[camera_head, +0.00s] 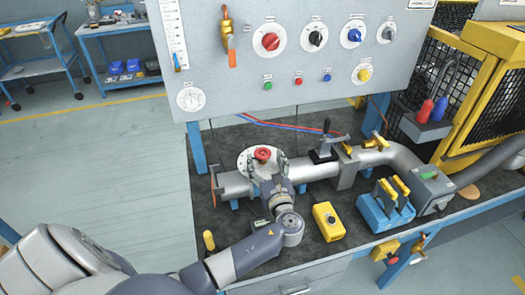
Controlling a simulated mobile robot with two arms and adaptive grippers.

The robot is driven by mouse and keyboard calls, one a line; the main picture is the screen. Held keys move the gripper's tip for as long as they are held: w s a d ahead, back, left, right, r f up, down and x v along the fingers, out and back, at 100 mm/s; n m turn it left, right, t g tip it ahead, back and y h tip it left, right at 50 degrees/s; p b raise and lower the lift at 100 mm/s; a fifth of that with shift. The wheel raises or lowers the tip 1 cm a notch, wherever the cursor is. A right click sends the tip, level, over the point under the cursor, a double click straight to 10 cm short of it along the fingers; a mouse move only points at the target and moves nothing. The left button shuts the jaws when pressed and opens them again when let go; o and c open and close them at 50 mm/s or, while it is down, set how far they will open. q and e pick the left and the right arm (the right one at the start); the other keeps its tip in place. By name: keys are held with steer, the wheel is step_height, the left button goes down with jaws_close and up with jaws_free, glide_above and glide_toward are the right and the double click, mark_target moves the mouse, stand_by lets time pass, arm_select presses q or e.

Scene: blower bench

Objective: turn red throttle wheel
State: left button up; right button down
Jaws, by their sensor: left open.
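The red throttle wheel (262,154) sits on a round white dial plate on the grey pipe (235,186) on the bench. My left gripper (268,166) is at the near side of the wheel, with its arm reaching in from the lower left. Its fingers are open and spread to either side of the wheel's near edge. I cannot tell whether they touch the wheel. The gripper hides part of the dial plate and pipe. My right gripper is not in view.
A grey panel (215,90) with coloured knobs rises behind the pipe. A black-handled clamp (325,145) stands right of the wheel. A yellow box (328,221) and a blue block (375,213) with yellow-handled parts sit at the front right. The bench's left end is fairly clear.

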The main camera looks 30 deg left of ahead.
mark_target(265, 160)
arm_select(q)
steer(key=x, duration=0.4)
steer(key=shift+a, duration=0.1)
steer(key=shift+c, duration=1.1)
steer(key=c, duration=0.9)
steer(key=shift+o, duration=0.2)
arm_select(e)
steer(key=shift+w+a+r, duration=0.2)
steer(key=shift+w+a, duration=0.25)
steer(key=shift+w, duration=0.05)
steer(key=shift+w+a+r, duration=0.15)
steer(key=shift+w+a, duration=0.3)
